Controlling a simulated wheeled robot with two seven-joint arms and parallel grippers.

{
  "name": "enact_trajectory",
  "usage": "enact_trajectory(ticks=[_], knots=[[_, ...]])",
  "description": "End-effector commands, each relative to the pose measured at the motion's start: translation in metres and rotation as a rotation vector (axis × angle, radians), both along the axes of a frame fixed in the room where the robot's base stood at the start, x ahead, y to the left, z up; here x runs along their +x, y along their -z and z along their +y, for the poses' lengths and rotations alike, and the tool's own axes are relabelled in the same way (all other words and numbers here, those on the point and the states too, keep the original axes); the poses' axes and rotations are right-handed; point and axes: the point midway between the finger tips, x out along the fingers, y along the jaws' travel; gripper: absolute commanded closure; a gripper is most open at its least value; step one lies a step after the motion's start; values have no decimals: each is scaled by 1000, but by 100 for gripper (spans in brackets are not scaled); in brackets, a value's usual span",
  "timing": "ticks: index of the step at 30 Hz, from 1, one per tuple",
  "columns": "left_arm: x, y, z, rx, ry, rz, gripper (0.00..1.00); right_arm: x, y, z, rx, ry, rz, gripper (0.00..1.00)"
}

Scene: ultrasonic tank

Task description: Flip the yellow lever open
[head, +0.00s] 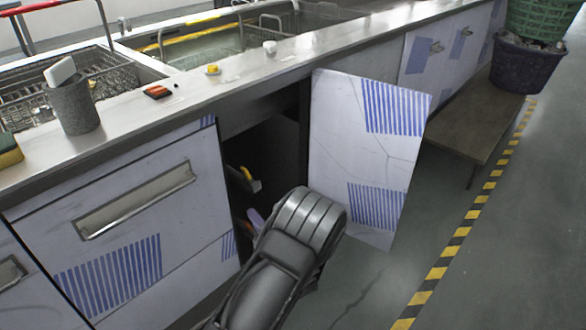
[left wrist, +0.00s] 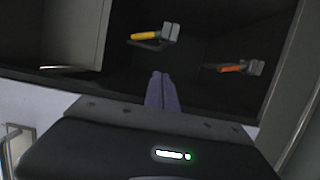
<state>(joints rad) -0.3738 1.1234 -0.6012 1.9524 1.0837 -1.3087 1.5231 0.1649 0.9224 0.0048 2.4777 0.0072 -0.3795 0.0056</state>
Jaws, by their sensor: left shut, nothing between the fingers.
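The yellow lever (head: 246,174) shows inside the dark open cabinet (head: 275,145), beside a grey fitting. In the left wrist view the yellow lever (left wrist: 145,36) lies roughly sideways, its right end at a grey block. My left gripper (head: 252,216) is at the cabinet opening, partly hidden by my own arm. In the left wrist view the fingers of my left gripper (left wrist: 162,78) are together and empty. They point into the cabinet, below the yellow lever in the picture and apart from it. My right gripper does not show.
A red-orange lever (left wrist: 232,68) on a similar block sits right of the yellow one. The cabinet door (head: 360,145) stands open at the right. A drawer front (head: 140,200) is left of the opening. A low bench (head: 470,125) stands beyond the door.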

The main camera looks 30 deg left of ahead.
Motion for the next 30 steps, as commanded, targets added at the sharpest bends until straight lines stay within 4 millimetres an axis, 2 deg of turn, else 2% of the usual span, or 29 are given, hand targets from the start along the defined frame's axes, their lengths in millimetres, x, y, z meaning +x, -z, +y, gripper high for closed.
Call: enact_trajectory(ticks=[3,7,22,26,30], knots=[[-10,-19,7,-40,-54,-204,100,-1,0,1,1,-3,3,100],[-12,-25,8,-71,-56,-307,100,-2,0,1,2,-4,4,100],[-10,-25,10,-88,-54,-327,100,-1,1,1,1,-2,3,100],[-5,-25,19,-88,-56,-327,100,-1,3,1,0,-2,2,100],[4,-26,37,-89,-59,-329,100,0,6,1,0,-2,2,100]])
